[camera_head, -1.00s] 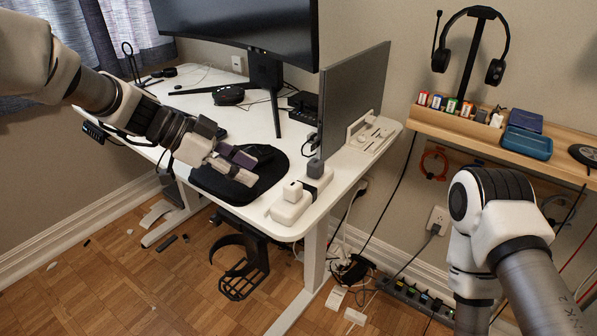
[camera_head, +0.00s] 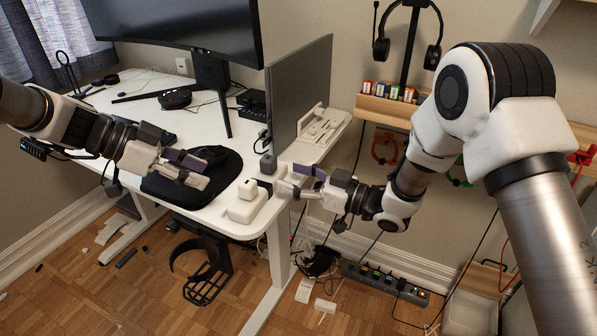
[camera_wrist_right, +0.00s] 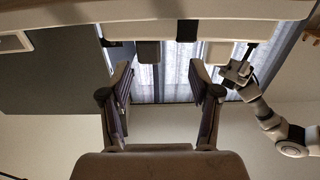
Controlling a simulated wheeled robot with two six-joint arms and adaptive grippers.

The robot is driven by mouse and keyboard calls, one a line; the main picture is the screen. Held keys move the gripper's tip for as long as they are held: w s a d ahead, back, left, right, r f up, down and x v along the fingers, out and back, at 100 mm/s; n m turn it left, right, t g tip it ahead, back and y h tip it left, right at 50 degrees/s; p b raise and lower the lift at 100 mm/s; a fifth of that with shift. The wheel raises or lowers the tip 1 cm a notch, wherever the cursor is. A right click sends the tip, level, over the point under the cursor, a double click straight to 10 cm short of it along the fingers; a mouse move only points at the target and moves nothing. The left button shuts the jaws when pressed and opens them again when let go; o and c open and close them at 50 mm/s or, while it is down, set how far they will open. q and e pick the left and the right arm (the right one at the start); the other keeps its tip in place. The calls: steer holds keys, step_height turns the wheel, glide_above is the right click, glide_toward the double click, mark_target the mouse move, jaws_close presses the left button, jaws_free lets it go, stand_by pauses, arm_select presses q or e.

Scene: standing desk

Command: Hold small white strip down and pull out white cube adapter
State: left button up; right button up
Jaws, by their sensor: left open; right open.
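The small white strip (camera_head: 243,210) lies at the desk's front right corner. The white cube adapter (camera_head: 247,188) sits upright on its front part. A grey cube (camera_head: 268,163) stands toward its back end. My right gripper (camera_head: 283,180) is open and empty, just right of the strip and adapter, its fingers pointing left toward them; contact is unclear. My left gripper (camera_head: 208,170) is open and empty over the black mat, left of the strip.
The black mat (camera_head: 160,190) lies on the white desk (camera_head: 125,123). Cables and a power strip (camera_head: 385,280) are below, right of the desk leg.

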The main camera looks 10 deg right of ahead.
mark_target(275, 166)
steer(key=shift+w+d+n+g, duration=0.2)
steer(key=shift+w+d+g, duration=0.1)
steer(key=shift+w, duration=0.2)
steer(key=shift+w+d+n+g, duration=0.2)
steer(key=shift+w+d+g, duration=0.1)
steer(key=shift+w, duration=0.15)
steer(key=x, duration=0.7)
steer(key=shift+a+r, duration=0.15)
steer(key=shift+a, duration=0.25)
jaws_close()
steer(key=shift+c, duration=0.2)
jaws_free()
steer(key=v, duration=1.2)
